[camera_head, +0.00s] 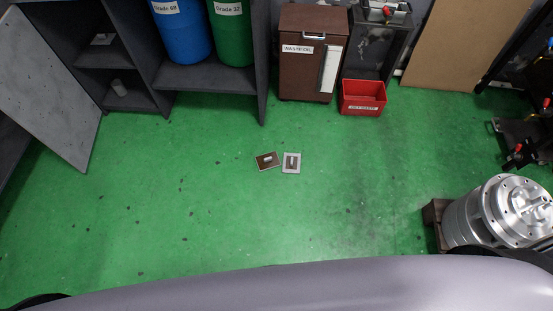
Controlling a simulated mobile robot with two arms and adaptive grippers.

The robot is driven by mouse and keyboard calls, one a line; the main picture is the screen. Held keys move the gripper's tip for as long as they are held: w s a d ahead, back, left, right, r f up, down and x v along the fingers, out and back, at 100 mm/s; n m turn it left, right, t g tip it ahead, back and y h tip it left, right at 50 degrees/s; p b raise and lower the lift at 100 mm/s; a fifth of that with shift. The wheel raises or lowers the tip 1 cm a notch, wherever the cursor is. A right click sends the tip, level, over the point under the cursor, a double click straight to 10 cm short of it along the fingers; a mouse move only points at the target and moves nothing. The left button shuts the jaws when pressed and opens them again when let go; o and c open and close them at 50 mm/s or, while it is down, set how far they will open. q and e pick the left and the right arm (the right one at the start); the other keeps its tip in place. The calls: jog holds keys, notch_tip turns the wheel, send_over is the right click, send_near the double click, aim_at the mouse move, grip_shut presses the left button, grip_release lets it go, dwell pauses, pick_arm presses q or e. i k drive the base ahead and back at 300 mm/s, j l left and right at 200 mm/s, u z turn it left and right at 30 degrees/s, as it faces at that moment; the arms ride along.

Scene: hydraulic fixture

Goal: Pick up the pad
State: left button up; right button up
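Two small flat rectangular pieces lie close together on the green floor near the middle of the view. The left one is a dark brown plate (267,160) with a small pale piece on its top, lying slightly turned. The right one is a light grey plate (292,163) with a brown centre and a small pale piece on it. I cannot tell which of the two is the pad. Neither of my grippers is in view.
A brown cabinet (301,68), a red bin (363,97) and shelving with blue (182,32) and green (231,32) drums stand at the back. A silver cylindrical unit (504,211) is at right. A grey panel (45,85) leans at left. Floor around the plates is clear.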

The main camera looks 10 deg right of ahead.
aim_at(270, 160)
jog(key=i+j+z, duration=0.25)
jog(key=z, duration=0.2)
jog(key=i+j+z, duration=0.25)
jog(key=j+z, duration=0.15)
